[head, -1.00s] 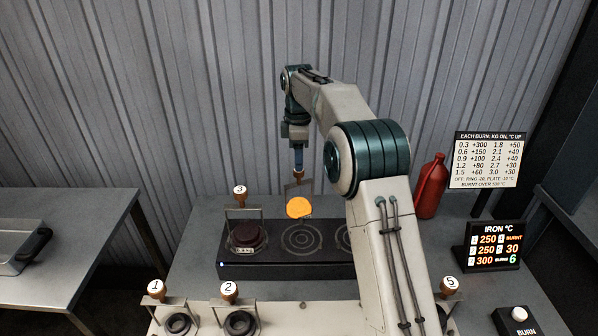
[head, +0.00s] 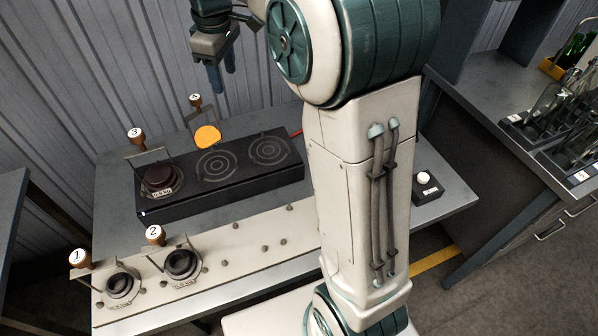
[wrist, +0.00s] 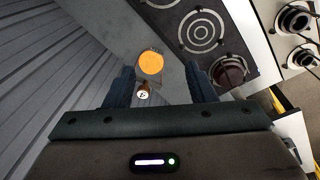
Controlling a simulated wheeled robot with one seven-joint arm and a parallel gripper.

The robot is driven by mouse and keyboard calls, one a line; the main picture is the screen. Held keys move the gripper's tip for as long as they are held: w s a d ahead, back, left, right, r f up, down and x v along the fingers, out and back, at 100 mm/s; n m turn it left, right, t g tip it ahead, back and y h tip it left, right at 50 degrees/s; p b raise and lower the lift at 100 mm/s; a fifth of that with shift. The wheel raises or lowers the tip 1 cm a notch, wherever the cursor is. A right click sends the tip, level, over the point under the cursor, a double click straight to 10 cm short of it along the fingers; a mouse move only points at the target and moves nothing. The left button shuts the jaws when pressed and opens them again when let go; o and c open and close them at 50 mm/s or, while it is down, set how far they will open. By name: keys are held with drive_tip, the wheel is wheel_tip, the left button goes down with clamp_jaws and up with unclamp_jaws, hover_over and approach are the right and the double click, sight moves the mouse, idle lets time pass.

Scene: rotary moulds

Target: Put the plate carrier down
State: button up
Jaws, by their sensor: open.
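A plate carrier with a brown knob (head: 195,100) and a thin metal frame stands behind the black ring burner. Its white tag is too small to read surely. A bright orange disc (head: 207,136) shows at its front; the frame's foot is hidden. In the wrist view the knob (wrist: 143,94) and orange disc (wrist: 150,63) lie between my fingers' lines, apart from them. My gripper (head: 222,82) is open and empty, above and right of the knob. Carrier 3 (head: 135,134) stands on the burner's left ring with a dark plate (head: 161,178).
The burner's middle ring (head: 216,162) and right ring (head: 268,150) are bare. Carrier 1 (head: 78,258) and carrier 2 (head: 155,234) stand on the pale pegged rack (head: 225,262) in front. A button box (head: 427,187) sits at right. My arm hides the rack's right end.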

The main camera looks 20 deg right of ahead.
drive_tip(key=s+d+f+m, duration=0.2)
drive_tip(key=s+m, duration=0.1)
drive_tip(key=s, duration=0.5)
drive_tip(key=s+d+f+m+t, duration=0.1)
drive_tip(key=s+d+f+m, duration=0.1)
drive_tip(key=s, duration=0.6)
drive_tip(key=s+d+f+m, duration=0.2)
drive_tip(key=s+f+m, duration=0.2)
drive_tip(key=s, duration=0.5)
drive_tip(key=shift+d+m+t, duration=0.3)
drive_tip(key=shift+d+m, duration=0.1)
drive_tip(key=shift+m, duration=0.4)
drive_tip(key=shift+s+f, duration=0.1)
